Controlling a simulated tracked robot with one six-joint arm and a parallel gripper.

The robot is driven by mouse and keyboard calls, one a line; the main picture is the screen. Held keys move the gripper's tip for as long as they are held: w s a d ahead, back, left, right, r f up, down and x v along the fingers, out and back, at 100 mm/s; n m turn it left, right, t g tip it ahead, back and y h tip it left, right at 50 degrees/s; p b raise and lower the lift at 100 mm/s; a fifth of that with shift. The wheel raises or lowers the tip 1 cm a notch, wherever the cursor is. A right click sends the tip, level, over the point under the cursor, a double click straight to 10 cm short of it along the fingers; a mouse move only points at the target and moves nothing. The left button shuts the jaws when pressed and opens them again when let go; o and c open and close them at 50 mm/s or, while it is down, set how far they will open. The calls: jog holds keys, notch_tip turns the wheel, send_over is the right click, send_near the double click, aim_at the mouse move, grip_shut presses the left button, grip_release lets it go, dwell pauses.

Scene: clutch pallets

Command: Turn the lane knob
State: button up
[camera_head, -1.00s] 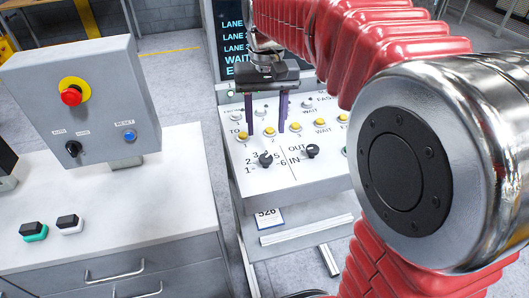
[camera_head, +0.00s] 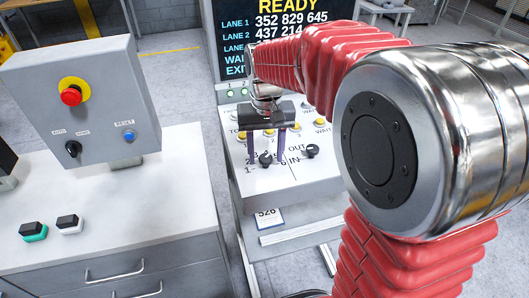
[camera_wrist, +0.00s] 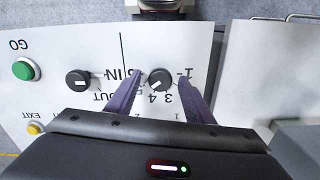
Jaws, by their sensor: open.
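The lane knob (camera_head: 265,158) is a black rotary knob on the white sloped panel, ringed by printed numbers. It also shows in the wrist view (camera_wrist: 160,79), with a white pointer mark. My gripper (camera_head: 266,157) is open, its two purple fingers pointing down at the panel, one on each side of the knob. In the wrist view my gripper (camera_wrist: 156,80) has its fingertips left and right of the knob, with gaps on both sides. I cannot tell how high the tips are above the panel.
A second black knob (camera_head: 312,151), marked IN and OUT, sits right of the lane knob. Yellow buttons (camera_head: 295,128) line the panel behind. A green GO button (camera_wrist: 23,70) shows in the wrist view. A screen (camera_head: 290,30) reads READY. A grey control box (camera_head: 85,100) stands at left.

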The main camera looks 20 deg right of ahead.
jog(key=shift+c, duration=0.3)
jog(key=c, duration=0.9)
jog(key=shift+a, duration=0.2)
jog(key=shift+c, duration=0.4)
jog(key=shift+d, duration=0.1)
